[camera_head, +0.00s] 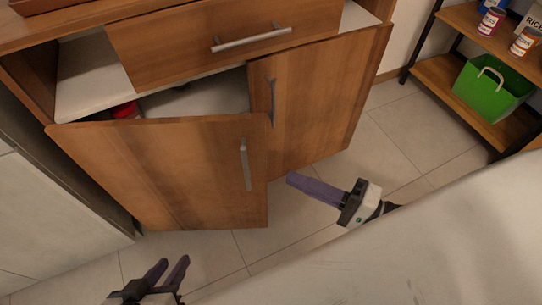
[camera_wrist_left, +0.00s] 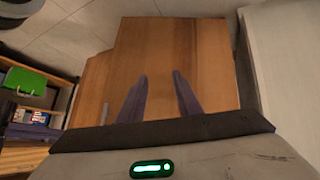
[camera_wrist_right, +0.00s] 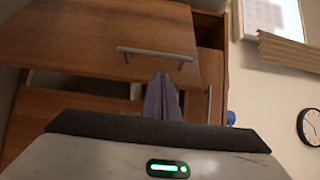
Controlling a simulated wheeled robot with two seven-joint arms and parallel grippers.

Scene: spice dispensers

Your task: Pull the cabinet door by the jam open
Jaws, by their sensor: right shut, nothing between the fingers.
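The wooden cabinet has two doors, both standing ajar. The left door (camera_head: 165,175) swings out toward me and carries a vertical metal handle (camera_head: 245,165). The right door (camera_head: 325,100) is angled out behind it, with its own handle (camera_head: 271,102). A red-topped item (camera_head: 127,110), too hidden to identify, shows inside behind the left door. My left gripper (camera_head: 174,260) is open and empty, low in front of the left door; wood panels (camera_wrist_left: 200,50) fill its wrist view. My right gripper (camera_head: 290,179) is shut and empty, in front of the right door and apart from its handle.
A drawer (camera_head: 220,45) with a bar handle (camera_head: 252,39) sits above the doors. At right, a shelf rack holds jars (camera_head: 490,22), (camera_head: 525,40) and a green basket (camera_head: 492,92). Tiled floor (camera_head: 390,140) is clear between the cabinet and the rack.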

